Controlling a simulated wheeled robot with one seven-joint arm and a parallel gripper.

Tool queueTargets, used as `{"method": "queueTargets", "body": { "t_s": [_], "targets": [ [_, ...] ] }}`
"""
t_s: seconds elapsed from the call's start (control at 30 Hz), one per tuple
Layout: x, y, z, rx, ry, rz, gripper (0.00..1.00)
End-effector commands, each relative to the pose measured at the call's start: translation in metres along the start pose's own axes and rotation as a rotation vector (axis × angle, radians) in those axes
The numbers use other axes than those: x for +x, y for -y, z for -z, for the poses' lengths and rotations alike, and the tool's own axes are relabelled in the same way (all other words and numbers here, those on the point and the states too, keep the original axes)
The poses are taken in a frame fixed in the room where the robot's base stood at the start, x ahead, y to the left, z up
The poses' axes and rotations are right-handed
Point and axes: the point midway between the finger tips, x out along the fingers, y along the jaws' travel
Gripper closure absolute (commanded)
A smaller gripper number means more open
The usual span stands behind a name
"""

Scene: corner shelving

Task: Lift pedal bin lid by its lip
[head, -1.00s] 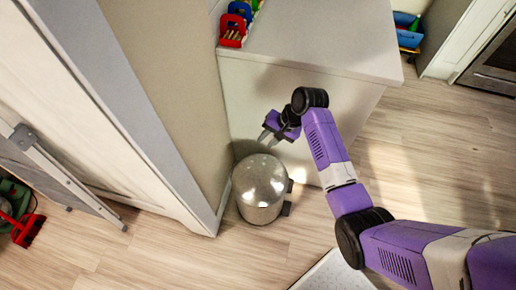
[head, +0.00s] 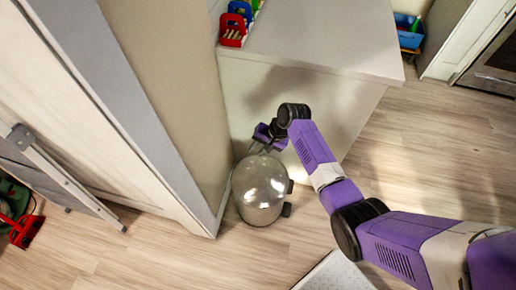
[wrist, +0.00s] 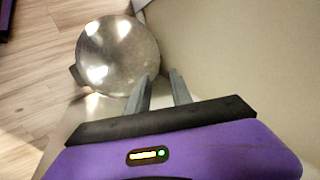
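The pedal bin (head: 259,203) is a shiny metal cylinder on the floor between the wall end and the white counter. Its round lid (head: 262,178) looks closed. The lid also fills the upper left of the wrist view (wrist: 115,60). Dark parts stick out on the bin's right side in the head view. My gripper (head: 257,150) is just above the lid's far edge, on the counter side. In the wrist view its two grey fingers (wrist: 160,77) are apart with nothing between them, beside the lid's rim. I cannot tell whether a finger touches the rim.
The white counter (head: 310,45) stands close behind the bin, with colourful items (head: 235,25) on top. The wall end (head: 165,80) closes off the left side. A pale mat or panel (head: 333,275) lies at the front. The floor to the right is clear.

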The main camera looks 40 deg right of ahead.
Motion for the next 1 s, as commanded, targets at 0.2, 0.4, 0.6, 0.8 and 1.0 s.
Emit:
{"method": "queueTargets", "body": {
  "t_s": [0.2, 0.4, 0.6, 0.8, 1.0],
  "targets": [
    [-0.0004, 0.0001, 0.0001, 0.0, 0.0, 0.0, 1.0],
    [-0.0005, 0.0001, 0.0002, 0.0, 0.0, 0.0, 1.0],
    [-0.0005, 0.0, 0.0001, 0.0, 0.0, 0.0, 1.0],
    [-0.0005, 0.0, 0.0001, 0.0, 0.0, 0.0, 1.0],
    [-0.0005, 0.0, 0.0001, 0.0, 0.0, 0.0, 1.0]
  ]
}}
